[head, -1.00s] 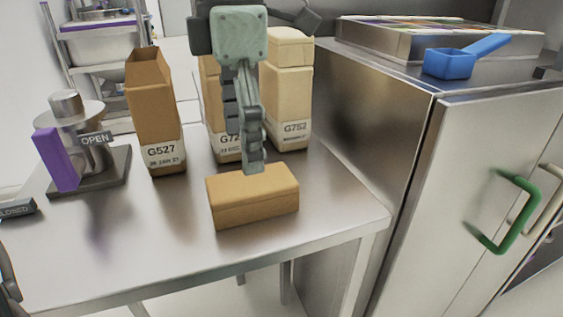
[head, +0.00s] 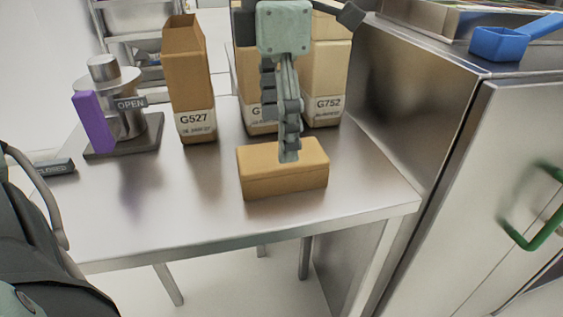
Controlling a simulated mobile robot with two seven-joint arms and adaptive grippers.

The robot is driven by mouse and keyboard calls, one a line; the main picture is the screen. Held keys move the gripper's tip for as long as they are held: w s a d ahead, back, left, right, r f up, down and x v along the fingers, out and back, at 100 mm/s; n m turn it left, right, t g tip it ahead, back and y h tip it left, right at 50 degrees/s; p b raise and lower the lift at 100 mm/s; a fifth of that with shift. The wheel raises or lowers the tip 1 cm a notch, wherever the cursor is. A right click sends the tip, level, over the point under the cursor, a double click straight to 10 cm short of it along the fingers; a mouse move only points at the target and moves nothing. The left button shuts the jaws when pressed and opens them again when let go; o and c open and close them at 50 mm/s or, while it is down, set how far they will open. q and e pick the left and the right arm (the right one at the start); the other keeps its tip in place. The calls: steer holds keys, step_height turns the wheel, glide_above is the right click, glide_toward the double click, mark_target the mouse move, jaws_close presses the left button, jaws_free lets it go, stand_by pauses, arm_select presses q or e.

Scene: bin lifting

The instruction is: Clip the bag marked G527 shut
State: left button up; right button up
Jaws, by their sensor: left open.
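The bag marked G527 (head: 190,82) is a tall brown paper bag standing upright at the back left of the steel table. Its top is open and no clip shows on it. A purple bar (head: 93,122), possibly a clip, leans on a round steel stand (head: 126,118) with an OPEN tag. My left gripper (head: 288,156) points down over a low tan block (head: 283,172) in the middle of the table. It is open; its fingers overlap in this side view. I cannot tell whether the tips touch the block. My right gripper is not in view.
A bag marked G752 (head: 327,85) and another bag (head: 245,75), partly hidden by my gripper, stand behind the block. A steel cabinet (head: 425,125) borders the right. The table's front left (head: 165,215) is clear.

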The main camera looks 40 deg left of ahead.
arm_select(q)
steer(key=f, duration=0.4)
steer(key=shift+w+d+f, duration=0.1)
steer(key=shift+d+f, duration=0.1)
steer(key=shift+f, duration=0.3)
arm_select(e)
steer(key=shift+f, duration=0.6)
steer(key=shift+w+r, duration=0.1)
arm_select(q)
steer(key=c, duration=1.2)
steer(key=shift+c, duration=0.3)
step_height(320, 180, up, 4)
steer(key=shift+r, duration=0.2)
steer(key=s+d+r, duration=0.1)
steer(key=s+r, duration=0.5)
steer(key=s, duration=0.5)
steer(key=shift+s+d+r, duration=0.25)
steer(key=shift+s, duration=0.05)
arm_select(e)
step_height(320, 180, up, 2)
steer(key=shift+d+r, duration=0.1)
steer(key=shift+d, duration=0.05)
